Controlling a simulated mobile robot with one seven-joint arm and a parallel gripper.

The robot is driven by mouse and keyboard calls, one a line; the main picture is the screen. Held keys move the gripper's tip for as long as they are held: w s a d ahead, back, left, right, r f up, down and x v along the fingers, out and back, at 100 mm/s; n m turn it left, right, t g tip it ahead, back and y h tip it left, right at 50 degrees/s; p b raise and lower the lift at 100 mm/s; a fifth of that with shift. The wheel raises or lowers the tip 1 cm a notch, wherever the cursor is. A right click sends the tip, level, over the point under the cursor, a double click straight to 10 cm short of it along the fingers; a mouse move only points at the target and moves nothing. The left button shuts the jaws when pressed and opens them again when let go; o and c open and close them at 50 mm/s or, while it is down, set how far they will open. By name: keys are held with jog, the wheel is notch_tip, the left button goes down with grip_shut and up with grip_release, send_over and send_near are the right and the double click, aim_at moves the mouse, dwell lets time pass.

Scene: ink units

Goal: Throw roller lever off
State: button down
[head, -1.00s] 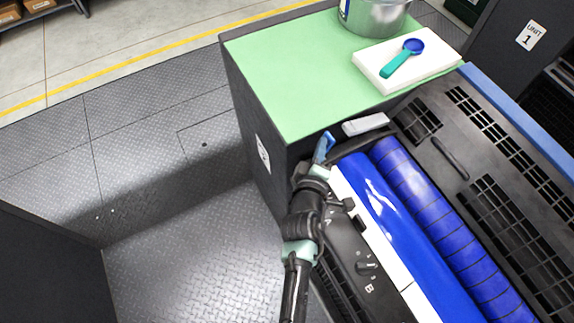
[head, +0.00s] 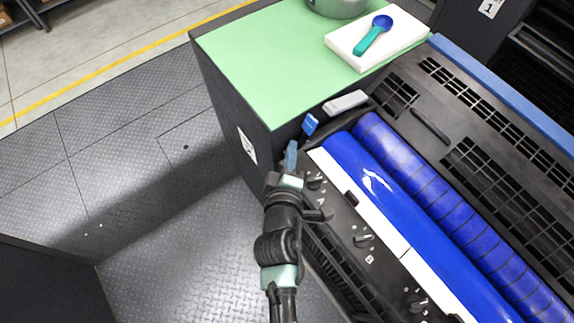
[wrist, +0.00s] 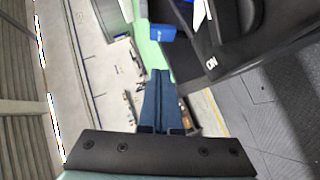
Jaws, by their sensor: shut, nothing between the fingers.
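The roller lever (head: 310,124) shows as a small blue handle at the near-left corner of the ink unit, beside the end of the blue rollers. In the wrist view the blue handle (wrist: 162,32) is just beyond my fingertips, close to a dark panel marked "ON" (wrist: 211,63). My gripper (head: 291,150) is shut and empty, below and left of the handle in the head view. In the wrist view its blue fingers (wrist: 160,76) lie together, with a gap in the picture between their tips and the handle. The lever's lower part is hard to make out.
Blue rollers (head: 430,220) run along the unit. Its side panel has black knobs (head: 362,241) marked A and B. A light grey bar (head: 346,102) lies near the lever. The green top (head: 250,60) carries a white pad (head: 360,50), a spoon and a metal can. Floor at left is open.

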jog(key=shift+b+v, duration=0.3)
jog(key=shift+v, duration=1.8)
jog(key=shift+s+a+r, duration=0.1)
jog(key=shift+a, duration=0.15)
jog(key=w+r+m+t, duration=0.2)
jog(key=r+m, duration=0.1)
jog(key=r, duration=0.8)
jog(key=w+r+m+t, duration=0.2)
jog(key=w+r+m, duration=0.1)
jog(key=r, duration=0.9)
jog(key=w+r+m+t, duration=0.2)
jog(key=r, duration=0.9)
jog(key=s+r+m+t, duration=0.2)
jog(key=s+r, duration=0.4)
jog(key=r, duration=0.6)
jog(key=s+r+m+t+y, duration=0.1)
jog(key=s+r+m+t, duration=0.2)
jog(key=r, duration=1)
jog(key=s+t, duration=0.1)
jog(key=s, duration=0.2)
jog(key=shift+s+r+t+y, duration=0.2)
jog(key=shift+t+y, duration=0.1)
jog(key=shift+t, duration=0.1)
jog(key=shift+a, duration=0.15)
